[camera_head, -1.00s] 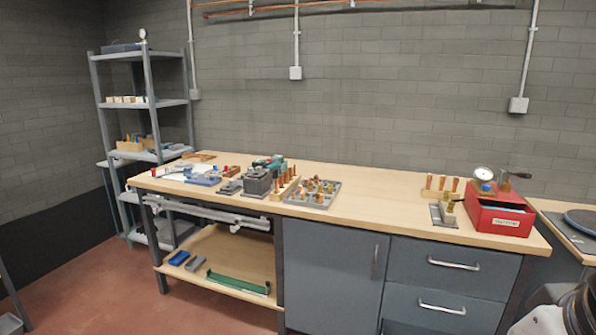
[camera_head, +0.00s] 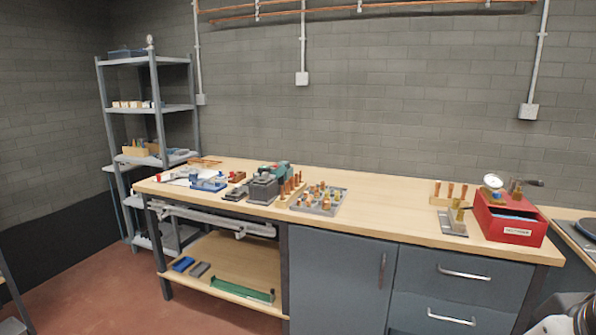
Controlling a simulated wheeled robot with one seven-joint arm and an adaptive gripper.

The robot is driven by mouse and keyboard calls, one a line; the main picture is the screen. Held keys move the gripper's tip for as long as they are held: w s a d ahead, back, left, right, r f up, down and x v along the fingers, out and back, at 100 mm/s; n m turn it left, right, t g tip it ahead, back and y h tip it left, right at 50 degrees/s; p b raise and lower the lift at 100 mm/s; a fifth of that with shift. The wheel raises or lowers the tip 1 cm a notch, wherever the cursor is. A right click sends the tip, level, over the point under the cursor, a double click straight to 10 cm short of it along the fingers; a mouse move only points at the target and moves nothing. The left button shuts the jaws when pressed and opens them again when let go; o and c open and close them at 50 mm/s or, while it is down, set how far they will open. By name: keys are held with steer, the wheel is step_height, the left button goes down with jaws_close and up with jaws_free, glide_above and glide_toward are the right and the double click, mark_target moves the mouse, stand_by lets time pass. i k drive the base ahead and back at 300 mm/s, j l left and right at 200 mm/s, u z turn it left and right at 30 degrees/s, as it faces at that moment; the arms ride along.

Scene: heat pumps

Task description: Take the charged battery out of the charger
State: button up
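A dark grey block-shaped unit (camera_head: 263,189) stands near the front edge of the workbench, left of its middle. A smaller, flat dark grey item (camera_head: 235,194) lies just left of it. Either could be the charger or a battery; at this size I cannot tell which, nor whether a battery sits in a charger. A teal power tool (camera_head: 277,169) is right behind the block-shaped unit. Only a piece of my arm shows at the lower right corner, far from these things. My gripper's fingers are not visible.
The workbench (camera_head: 375,208) has a bare stretch in its middle. A tray of small fittings (camera_head: 330,208) is right of the dark unit. A red box (camera_head: 508,222) with a gauge stands at the right end. A shelf rack (camera_head: 160,105) is at the left; open floor lies in front.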

mark_target(262, 169)
steer(key=i+j+z, duration=0.1)
steer(key=i+j, duration=3.05)
steer(key=j, duration=0.15)
steer(key=i+l+z, duration=0.05)
